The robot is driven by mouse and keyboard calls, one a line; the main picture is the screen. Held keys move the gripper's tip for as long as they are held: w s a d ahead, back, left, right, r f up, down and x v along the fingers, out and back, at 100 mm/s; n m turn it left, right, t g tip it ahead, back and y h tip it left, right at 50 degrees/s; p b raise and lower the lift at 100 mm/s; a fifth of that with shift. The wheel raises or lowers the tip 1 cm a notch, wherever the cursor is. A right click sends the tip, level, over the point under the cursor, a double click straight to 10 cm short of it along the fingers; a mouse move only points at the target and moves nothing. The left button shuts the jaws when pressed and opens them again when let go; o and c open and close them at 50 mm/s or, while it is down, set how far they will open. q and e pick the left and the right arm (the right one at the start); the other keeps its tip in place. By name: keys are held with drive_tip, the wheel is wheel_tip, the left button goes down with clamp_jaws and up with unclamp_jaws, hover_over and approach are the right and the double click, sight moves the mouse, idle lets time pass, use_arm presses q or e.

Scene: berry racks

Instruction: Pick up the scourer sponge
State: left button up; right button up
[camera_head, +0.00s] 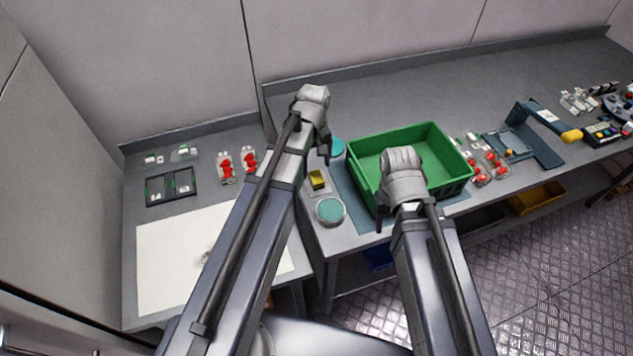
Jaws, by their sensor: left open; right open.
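The scourer sponge (317,179), a small yellow block with a darker side, lies on a small pale tray (326,191) on the grey bench, left of the green crate. My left gripper (325,153) is open, just beyond and above the sponge; my arm hides most of it, and I see nothing held. My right gripper (381,217) is open over the near left side of the green crate, right of the sponge and apart from it. It is also mostly hidden behind its own arm.
A teal-topped round tub (330,211) stands close in front of the sponge, another (337,147) behind it. The empty green crate (448,183) stands right on a blue-grey mat (346,188). The left bench holds a white sheet (165,255).

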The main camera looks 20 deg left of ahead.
sight(317, 177)
use_arm(q)
drive_tip(key=shift+d+f+b, duration=0.2)
drive_tip(key=shift+f+b, duration=1.15)
drive_tip(key=shift+d+f+b, duration=0.15)
drive_tip(key=shift+f+b, duration=1.15)
drive_tip(key=shift+r, duration=0.1)
clamp_jaws()
